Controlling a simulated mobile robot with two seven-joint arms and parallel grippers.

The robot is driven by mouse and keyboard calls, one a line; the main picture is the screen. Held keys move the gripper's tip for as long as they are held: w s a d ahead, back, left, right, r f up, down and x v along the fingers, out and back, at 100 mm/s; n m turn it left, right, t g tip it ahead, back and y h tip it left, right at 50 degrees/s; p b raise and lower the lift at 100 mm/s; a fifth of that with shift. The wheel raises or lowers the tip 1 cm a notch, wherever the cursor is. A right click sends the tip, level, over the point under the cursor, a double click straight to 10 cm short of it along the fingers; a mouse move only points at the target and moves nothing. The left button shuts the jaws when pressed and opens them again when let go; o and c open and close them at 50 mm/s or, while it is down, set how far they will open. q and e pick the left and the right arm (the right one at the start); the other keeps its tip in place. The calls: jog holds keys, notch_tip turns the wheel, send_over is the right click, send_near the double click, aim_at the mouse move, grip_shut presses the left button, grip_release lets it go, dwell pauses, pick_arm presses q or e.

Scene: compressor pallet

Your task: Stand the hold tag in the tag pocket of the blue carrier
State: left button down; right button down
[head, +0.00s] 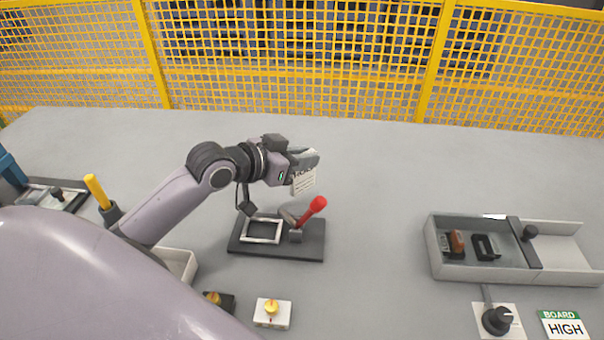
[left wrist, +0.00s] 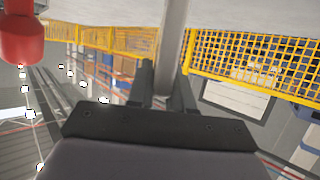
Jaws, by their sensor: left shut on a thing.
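The tag hangs below the fingers, clear of the table and above the far side of a dark fixture plate. In the left wrist view the fingers (left wrist: 163,88) show dark at the middle, and I cannot clearly make out the tag there. A blue part (head: 10,170) shows at the left edge of the head view; I cannot tell whether it is the blue carrier. No tag pocket can be made out. My right gripper is not in view.
The dark fixture plate (head: 308,250) bears a silver frame and a red-handled lever (head: 313,209) just below the tag. A grey tray (head: 436,262) with small parts stands at right, near a black knob (head: 497,320) and a HIGH sign (head: 564,325). Yellow mesh fencing (head: 300,75) runs behind.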

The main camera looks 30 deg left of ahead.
aim_at(314, 172)
pick_arm(q)
jog(key=shift+f, duration=2.05)
jog(key=shift+f+b, duration=0.15)
jog(key=shift+b, duration=0.15)
jog(key=c, duration=1)
grip_release()
